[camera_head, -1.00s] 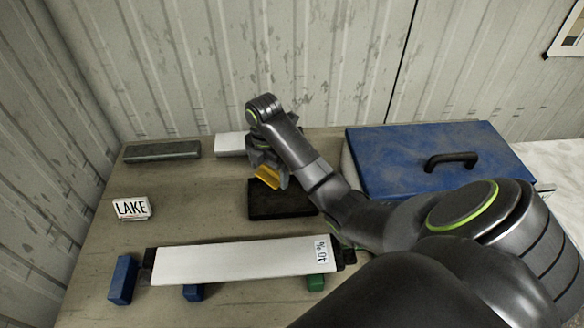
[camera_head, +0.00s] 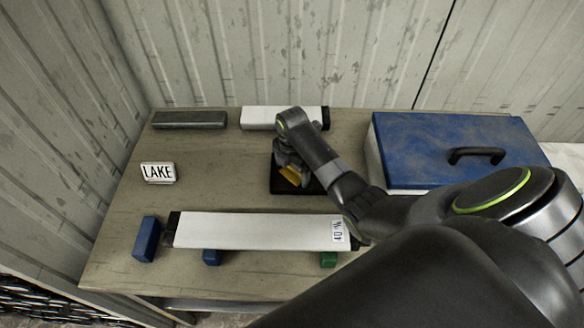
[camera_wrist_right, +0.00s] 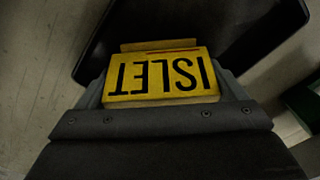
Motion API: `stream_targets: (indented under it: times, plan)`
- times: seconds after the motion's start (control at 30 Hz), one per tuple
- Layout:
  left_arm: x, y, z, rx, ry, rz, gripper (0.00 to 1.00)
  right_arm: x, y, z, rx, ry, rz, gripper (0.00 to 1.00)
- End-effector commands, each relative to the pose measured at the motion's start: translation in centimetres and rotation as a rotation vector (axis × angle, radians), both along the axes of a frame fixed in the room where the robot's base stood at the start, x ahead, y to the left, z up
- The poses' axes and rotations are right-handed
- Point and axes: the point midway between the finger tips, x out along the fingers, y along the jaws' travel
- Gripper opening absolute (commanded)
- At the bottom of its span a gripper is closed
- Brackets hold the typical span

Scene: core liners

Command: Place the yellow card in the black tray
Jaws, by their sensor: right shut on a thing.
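The yellow card (camera_head: 291,175) is held in my right gripper (camera_head: 290,172), low over the black tray (camera_head: 285,188). In the right wrist view the card (camera_wrist_right: 160,78) reads "ISLET" upside down and sits between the fingers of the gripper (camera_wrist_right: 160,85). The black tray (camera_wrist_right: 245,30) lies beyond and under the card there. Whether the card touches the tray cannot be told. Part of the tray is hidden by my right arm and gripper. My left gripper does not show.
A white "LAKE" card (camera_head: 158,173) lies at left. A long white liner (camera_head: 250,231) rests on blue and green blocks in front. A white box (camera_head: 262,117) and grey bar (camera_head: 190,119) stand behind; a blue-lidded box (camera_head: 420,140) stands at right.

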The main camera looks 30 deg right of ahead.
Motion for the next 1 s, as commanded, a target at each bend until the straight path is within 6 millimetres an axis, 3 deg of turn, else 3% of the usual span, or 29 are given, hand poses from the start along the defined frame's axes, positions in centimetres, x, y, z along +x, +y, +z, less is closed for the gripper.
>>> stream_targets:
  times: [0.17,0.2,0.27,0.67,1.0]
  plan:
    - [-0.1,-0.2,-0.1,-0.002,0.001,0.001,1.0,0.0,0.0,-0.2,0.0,0.0,0.0,0.68]
    - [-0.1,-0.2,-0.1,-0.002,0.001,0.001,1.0,0.0,0.0,-0.3,0.0,0.0,0.0,0.92]
    - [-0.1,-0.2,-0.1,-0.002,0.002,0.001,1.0,0.0,0.0,-0.2,0.0,0.0,0.0,1.0]
    - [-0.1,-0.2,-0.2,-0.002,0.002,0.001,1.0,0.1,0.0,0.8,0.0,-0.003,0.0,1.0]
    - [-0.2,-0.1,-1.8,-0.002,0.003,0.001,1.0,0.2,-0.1,7.3,-0.002,-0.008,0.0,1.0]
